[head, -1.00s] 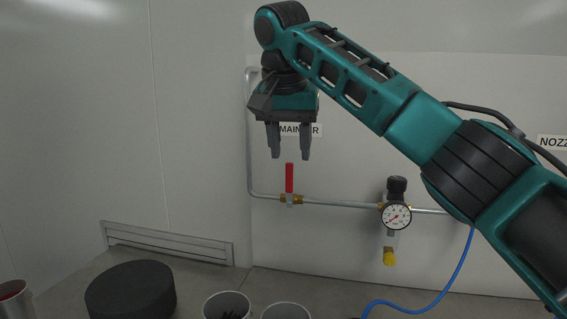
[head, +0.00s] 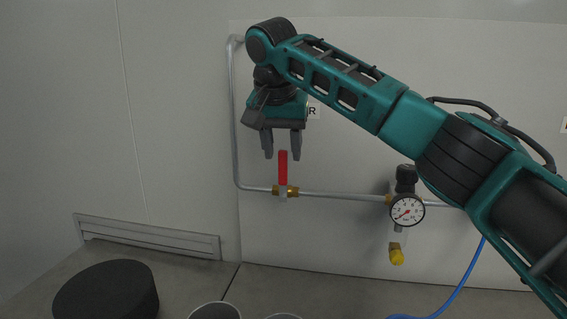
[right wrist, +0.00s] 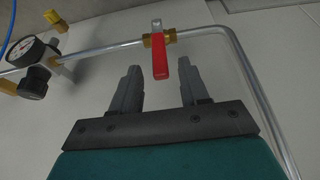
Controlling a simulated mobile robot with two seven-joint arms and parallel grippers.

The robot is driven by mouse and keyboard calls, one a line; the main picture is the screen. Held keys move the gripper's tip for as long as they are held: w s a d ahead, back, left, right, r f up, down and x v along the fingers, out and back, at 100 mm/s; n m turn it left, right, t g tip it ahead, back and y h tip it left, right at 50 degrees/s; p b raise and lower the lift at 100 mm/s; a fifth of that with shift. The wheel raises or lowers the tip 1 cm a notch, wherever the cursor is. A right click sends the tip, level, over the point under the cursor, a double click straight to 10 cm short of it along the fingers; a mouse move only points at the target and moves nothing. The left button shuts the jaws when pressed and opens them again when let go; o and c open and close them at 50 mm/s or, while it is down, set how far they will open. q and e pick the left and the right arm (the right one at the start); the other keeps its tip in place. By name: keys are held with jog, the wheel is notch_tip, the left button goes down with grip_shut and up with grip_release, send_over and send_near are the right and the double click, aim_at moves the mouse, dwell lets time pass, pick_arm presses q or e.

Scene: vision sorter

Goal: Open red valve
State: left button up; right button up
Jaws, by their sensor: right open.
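The red valve handle (head: 283,168) stands upright, at right angles to the grey pipe, on a brass valve body (head: 285,191) at the wall. My right gripper (head: 282,156) points down with its fingers open and empty, and the top of the handle shows between the fingertips in the head view. In the right wrist view the red handle (right wrist: 159,57) lies between and beyond the two fingertips (right wrist: 162,80). I cannot tell whether any finger touches it. My left gripper is not in view.
A blue hose (head: 462,282) hangs below. A dark round object (head: 107,293) and cup rims (head: 215,311) are at the bottom.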

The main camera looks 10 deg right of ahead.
aim_at(284, 162)
jog(key=shift+x, duration=2.15)
jog(key=shift+c, duration=0.2)
grip_shut()
